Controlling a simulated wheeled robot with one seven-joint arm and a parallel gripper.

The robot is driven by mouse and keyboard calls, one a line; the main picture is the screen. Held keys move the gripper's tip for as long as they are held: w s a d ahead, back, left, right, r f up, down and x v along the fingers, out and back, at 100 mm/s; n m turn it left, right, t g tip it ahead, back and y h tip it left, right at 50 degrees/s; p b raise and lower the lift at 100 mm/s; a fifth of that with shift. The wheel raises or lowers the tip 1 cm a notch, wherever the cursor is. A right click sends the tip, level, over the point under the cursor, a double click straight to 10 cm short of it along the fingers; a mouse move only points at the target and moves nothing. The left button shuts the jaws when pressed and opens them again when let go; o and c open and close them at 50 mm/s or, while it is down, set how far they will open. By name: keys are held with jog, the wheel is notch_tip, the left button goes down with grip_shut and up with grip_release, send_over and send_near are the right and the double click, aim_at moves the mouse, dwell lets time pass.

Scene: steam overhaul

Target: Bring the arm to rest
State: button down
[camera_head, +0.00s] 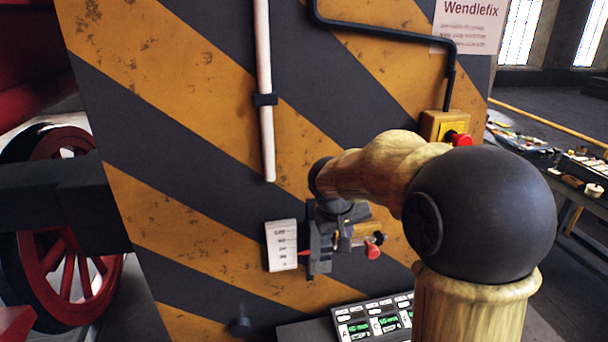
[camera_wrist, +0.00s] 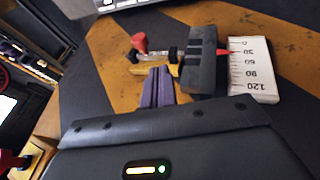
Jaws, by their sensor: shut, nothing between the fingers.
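My arm reaches in from the right in the head view, with pale yellow links and a large dark round joint. My gripper (camera_wrist: 157,88) shows in the wrist view with its two narrow fingers together and nothing between them. In the head view the gripper is partly hidden by the wrist and hard to separate from the fitting behind it. The fingertips are close to a dark slider block (camera_wrist: 203,60) and a red-ended handle (camera_wrist: 139,42) on the striped panel (camera_head: 160,150). I cannot tell whether they touch.
A white scale card (camera_head: 282,245) is beside the slider; its red pointer is near 30 in the wrist view. A red button on a yellow box (camera_head: 440,125) and a black bent pipe (camera_head: 385,32) are near the arm. A control box with green displays (camera_head: 375,320) is below.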

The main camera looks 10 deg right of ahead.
jog(key=s+a+f+g+y+b, duration=0.1)
jog(key=s+f+y+b, duration=0.1)
jog(key=s+f, duration=0.6)
jog(key=s+a+f+y+b, duration=0.1)
jog(key=s+a+f+b, duration=0.1)
jog(key=s+f, duration=0.6)
jog(key=shift+s+a+m+g+y, duration=0.3)
jog(key=shift+s+m+g+y, duration=0.1)
jog(key=shift+s, duration=0.85)
